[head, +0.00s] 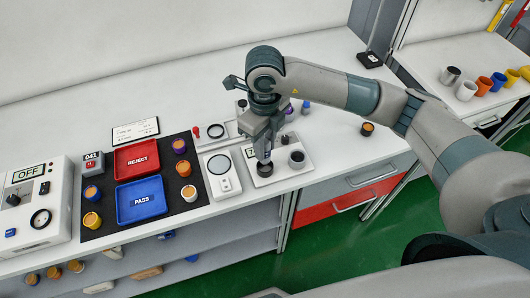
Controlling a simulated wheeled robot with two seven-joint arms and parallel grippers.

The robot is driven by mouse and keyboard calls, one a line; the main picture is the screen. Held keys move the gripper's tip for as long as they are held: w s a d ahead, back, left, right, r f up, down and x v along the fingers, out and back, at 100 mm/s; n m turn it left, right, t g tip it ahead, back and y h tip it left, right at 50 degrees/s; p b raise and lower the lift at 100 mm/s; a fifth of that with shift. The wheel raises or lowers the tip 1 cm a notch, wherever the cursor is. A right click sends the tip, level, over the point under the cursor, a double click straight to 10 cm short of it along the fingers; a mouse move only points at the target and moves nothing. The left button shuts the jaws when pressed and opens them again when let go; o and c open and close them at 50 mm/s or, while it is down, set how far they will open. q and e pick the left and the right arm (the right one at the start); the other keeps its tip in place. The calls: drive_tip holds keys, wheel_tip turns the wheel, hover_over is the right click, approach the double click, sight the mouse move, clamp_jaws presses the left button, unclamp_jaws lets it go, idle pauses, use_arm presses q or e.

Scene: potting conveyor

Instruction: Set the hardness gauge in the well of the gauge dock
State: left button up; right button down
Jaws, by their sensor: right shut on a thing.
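My right gripper (264,160) points down over the gauge dock (281,174), a white block near the bench's front edge. It is shut on the hardness gauge, which is mostly hidden by the fingers. A dark round shape (264,168) shows right below the fingertips. I cannot tell whether it is the gauge's lower end or the well, nor whether the gauge is seated. A dark cup-like round piece (297,158) stands on the dock's right part. A small display (250,152) shows at its left, partly covered. My left gripper is out of view.
Left of the dock is a white device with a round dial (221,172). Further left, a black mat holds a red REJECT tray (136,160), a blue PASS tray (140,200) and several small pots.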

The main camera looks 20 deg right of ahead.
wheel_tip(320, 180, down, 3)
drive_tip(key=shift+f+p, duration=0.2)
drive_tip(key=shift+p, duration=0.75)
drive_tip(key=shift+f, duration=0.15)
drive_tip(key=shift+f, duration=0.1)
drive_tip(key=shift+f+b, duration=0.2)
drive_tip(key=shift+b, duration=0.1)
drive_tip(key=c, duration=1.5)
unclamp_jaws()
drive_tip(key=shift+r, duration=0.1)
drive_tip(key=shift+o, duration=0.2)
drive_tip(key=shift+r+p, duration=0.25)
drive_tip(key=shift+p, duration=0.05)
